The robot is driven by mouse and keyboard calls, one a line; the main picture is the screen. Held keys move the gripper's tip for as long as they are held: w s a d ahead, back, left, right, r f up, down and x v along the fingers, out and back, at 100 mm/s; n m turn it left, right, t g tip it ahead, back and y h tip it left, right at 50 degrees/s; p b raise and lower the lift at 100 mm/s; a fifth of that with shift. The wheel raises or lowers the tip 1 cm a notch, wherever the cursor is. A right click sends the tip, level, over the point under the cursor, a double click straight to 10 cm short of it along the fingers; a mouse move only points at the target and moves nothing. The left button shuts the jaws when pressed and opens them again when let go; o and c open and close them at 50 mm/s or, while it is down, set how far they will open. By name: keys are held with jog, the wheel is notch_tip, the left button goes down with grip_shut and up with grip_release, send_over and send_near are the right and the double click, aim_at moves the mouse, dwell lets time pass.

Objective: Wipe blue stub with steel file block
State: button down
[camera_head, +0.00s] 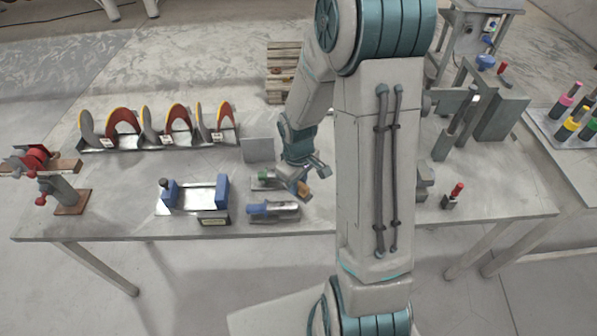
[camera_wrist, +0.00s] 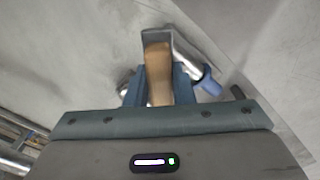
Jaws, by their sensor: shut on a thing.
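My gripper (camera_wrist: 158,82) is shut on a block with a tan, wood-like body and a grey metal end, which I take for the steel file block (camera_wrist: 156,66). In the head view my gripper (camera_head: 305,177) and the tan part of the block (camera_head: 303,190) are over the front middle of the table. The blue stub (camera_head: 257,209), a metal cylinder with a blue end, lies on a grey base near the front edge. Its blue end (camera_wrist: 210,86) shows right of the block in the wrist view. Whether block and stub touch, I cannot tell.
A green-ended piece (camera_head: 264,175) lies just behind the stub. A holder with blue end blocks (camera_head: 223,192) stands to the left. A small red-topped piece (camera_head: 457,191) stands at the right.

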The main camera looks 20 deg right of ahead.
jog(key=shift+r+p, duration=0.65)
jog(key=shift+r, duration=0.6)
